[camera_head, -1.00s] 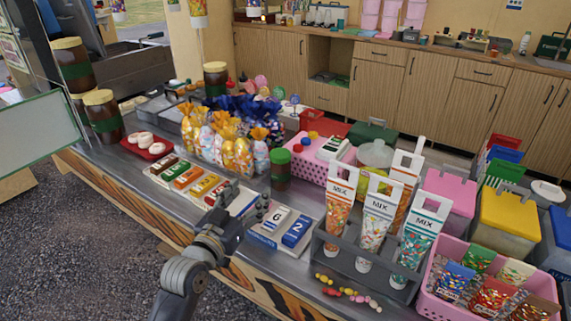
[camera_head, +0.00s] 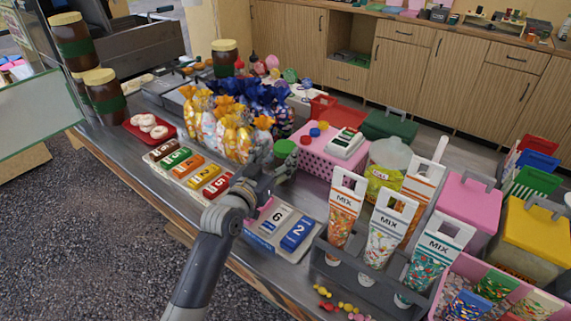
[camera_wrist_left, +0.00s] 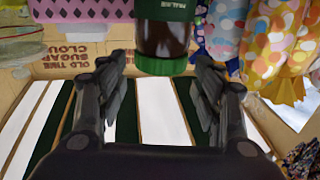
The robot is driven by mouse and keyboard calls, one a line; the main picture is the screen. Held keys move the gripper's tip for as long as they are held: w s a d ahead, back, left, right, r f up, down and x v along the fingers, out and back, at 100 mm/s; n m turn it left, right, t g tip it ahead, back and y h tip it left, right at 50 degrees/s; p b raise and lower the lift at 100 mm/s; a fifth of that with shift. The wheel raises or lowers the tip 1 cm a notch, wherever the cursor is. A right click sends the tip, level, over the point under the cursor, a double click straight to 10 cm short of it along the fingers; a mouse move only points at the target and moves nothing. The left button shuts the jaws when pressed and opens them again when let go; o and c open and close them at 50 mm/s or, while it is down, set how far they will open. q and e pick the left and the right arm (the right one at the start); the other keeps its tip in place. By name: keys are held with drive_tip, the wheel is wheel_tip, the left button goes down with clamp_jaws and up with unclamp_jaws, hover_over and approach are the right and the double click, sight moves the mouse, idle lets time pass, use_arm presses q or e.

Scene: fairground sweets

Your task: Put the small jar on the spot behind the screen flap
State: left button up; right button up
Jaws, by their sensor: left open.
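The small jar (camera_head: 285,148) has a green lid and stands upright on the counter; my left gripper hides most of its body. My left gripper (camera_head: 272,168) is open right at the jar. In the left wrist view the jar (camera_wrist_left: 165,28), brown with a dark green label, is ahead of and between the two open fingers (camera_wrist_left: 160,85). It shows no clear contact with either finger. A pale panel with a green stripe (camera_head: 35,125), which looks like the screen flap, stands at the far left. The spot behind it cannot be made out. My right gripper is out of view.
Sweet bags (camera_head: 232,138) stand close behind the jar, and a pink dotted box (camera_head: 312,160) is to its right. Number blocks (camera_head: 297,234) and a grey rack (camera_head: 350,268) of MIX cones are in front. Yellow-lidded jars (camera_head: 106,92) and a red tray (camera_head: 133,122) stand at left.

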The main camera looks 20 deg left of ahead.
sight(285, 146)
use_arm(q)
drive_tip(key=w, duration=0.4)
drive_tip(key=shift+w+d+p, duration=0.1)
drive_tip(key=shift+d+p, duration=0.2)
drive_tip(key=shift+w+d, duration=0.1)
drive_tip(key=shift+w, duration=0.3)
drive_tip(key=shift+s, duration=0.1)
drive_tip(key=c, duration=0.3)
drive_tip(key=shift+r, duration=0.1)
clamp_jaws()
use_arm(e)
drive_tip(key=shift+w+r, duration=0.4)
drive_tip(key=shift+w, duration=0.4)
